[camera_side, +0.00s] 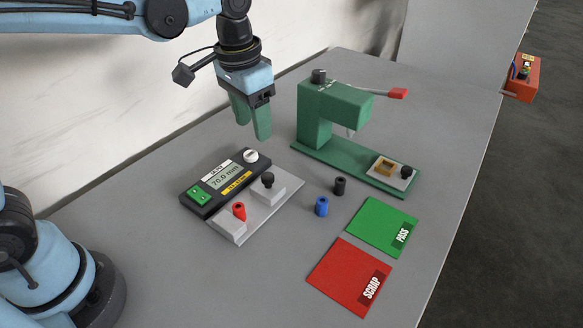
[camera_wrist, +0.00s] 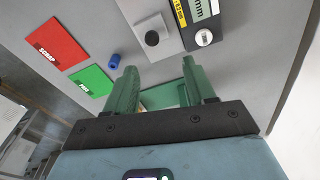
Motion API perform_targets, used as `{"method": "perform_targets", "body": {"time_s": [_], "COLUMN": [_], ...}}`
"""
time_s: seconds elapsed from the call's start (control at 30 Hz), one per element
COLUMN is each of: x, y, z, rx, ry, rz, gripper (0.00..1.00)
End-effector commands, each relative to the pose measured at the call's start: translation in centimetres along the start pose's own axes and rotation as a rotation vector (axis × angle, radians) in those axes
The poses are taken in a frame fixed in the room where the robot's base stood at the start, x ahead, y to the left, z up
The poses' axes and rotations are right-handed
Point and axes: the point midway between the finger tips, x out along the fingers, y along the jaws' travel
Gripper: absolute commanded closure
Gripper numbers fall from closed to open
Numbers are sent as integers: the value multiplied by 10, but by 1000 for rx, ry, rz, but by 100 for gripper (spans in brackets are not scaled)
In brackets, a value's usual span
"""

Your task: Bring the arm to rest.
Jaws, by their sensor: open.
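My gripper (camera_side: 252,124) hangs above the grey table, between the measuring device and the green press. Its two green fingers are apart with nothing between them. In the wrist view, the fingers of my gripper (camera_wrist: 159,69) are also spread and empty. My light blue arm reaches in from the upper left of the side view.
A measuring device (camera_side: 219,178) reads 70.0 mm beside a grey fixture (camera_side: 262,211). A green press (camera_side: 320,115) stands behind.

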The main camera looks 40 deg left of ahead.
Motion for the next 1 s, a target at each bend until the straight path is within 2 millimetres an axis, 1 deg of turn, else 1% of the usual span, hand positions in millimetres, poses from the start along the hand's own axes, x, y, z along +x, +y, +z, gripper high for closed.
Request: {"method": "perform_targets", "body": {"time_s": [0.03, 0.23, 0.5, 0.7, 1.0], "x": [-3, -6, 4, 13, 14], "y": [-6, -25, -44, -51, -53], "z": [10, 42, 82, 96, 99], "rx": [-19, -86, -169, -203, -211], "ry": [36, 199, 406, 499, 521], "rz": [-3, -20, -53, -71, -76], "gripper": [46, 46, 46, 46, 46]}}
